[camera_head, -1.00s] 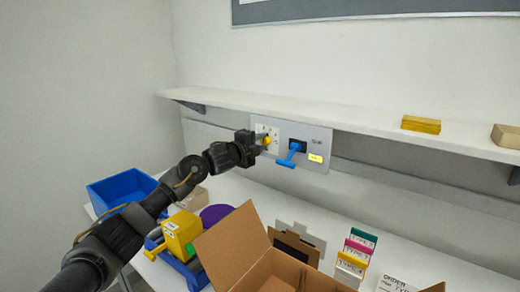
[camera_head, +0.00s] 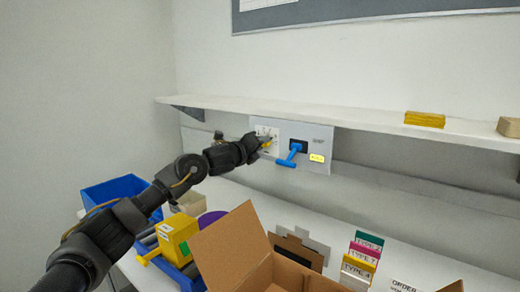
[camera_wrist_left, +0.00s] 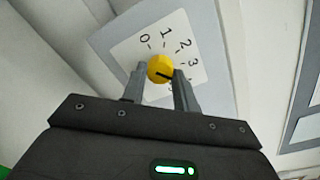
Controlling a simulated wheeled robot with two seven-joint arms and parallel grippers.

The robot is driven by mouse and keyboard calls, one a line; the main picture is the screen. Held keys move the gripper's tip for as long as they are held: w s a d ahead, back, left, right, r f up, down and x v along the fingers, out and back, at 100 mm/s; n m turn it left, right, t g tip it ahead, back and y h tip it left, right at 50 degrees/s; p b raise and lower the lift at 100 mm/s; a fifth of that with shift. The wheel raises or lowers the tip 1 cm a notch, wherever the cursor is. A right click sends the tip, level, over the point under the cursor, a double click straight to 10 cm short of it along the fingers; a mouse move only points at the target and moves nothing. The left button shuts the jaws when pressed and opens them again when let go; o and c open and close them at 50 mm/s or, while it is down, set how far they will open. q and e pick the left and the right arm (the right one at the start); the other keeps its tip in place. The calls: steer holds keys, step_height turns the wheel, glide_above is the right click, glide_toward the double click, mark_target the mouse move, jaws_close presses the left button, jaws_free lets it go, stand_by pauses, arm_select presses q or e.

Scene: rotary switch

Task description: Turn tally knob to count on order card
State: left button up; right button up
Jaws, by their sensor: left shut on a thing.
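The yellow tally knob (camera_wrist_left: 160,68) sits on a white dial plate (camera_wrist_left: 145,28) with printed numbers; 0, 1, 2 and 3 are readable in the left wrist view. Further numbers are partly hidden by a finger. A dark pointer line on the knob slants toward the lower right, toward the right finger; its exact number cannot be told. My left gripper (camera_wrist_left: 159,76) is shut on the knob, one finger on each side; it also shows at the panel in the head view (camera_head: 264,144). The order card (camera_head: 402,286) is cut off at the bottom edge, its count unreadable.
A blue lever handle (camera_head: 291,156) and a yellow lit label (camera_head: 317,157) are on the grey panel (camera_head: 318,137) right of the knob. A shelf (camera_head: 350,118) juts out above. Below stand an open cardboard box (camera_head: 232,250), a blue bin (camera_head: 103,192) and coloured type cards (camera_head: 364,257).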

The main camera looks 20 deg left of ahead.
arm_select(q)
steer(key=shift+f, duration=0.15)
arm_select(e)
steer(key=shift+d+f, duration=0.15)
steer(key=shift+d, duration=0.5)
arm_select(q)
steer(key=o, duration=1)
steer(key=shift+c, duration=0.2)
steer(key=b+v, duration=0.2)
steer(key=v, duration=0.9)
arm_select(e)
steer(key=w+a+r, duration=0.1)
steer(key=w+a, duration=0.2)
steer(key=w, duration=0.2)
steer(key=shift+a, duration=0.25)
arm_select(q)
steer(key=shift+w, duration=0.1)
arm_select(e)
steer(key=shift+w+r, duration=0.1)
